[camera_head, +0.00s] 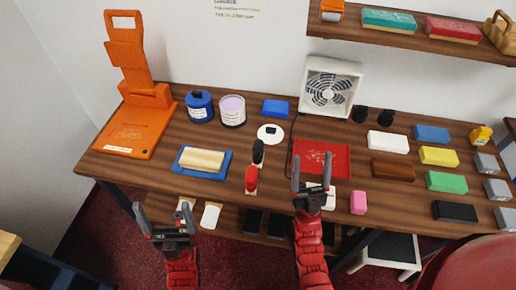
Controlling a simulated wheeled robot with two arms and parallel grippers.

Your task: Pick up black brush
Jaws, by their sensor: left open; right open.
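The black brush (258,152) is on the wooden table, left of the red mat. Only its dark rounded handle shows clearly; its lower part is small and hard to make out. A red brush (251,179) with a pale end is just in front of it. My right gripper (311,168) is open and empty, with its fingers over the red mat, to the right of both brushes. My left gripper (163,212) is open and empty, in front of the table's front edge, well to the left of and nearer than the black brush.
A blue tray with a cream block (202,159) lies left of the brushes. A white disc (265,138) with a black piece is behind them. The red mat (333,150), a pink block (358,203) and a white fan (329,88) are rightward. Several coloured blocks fill the right side.

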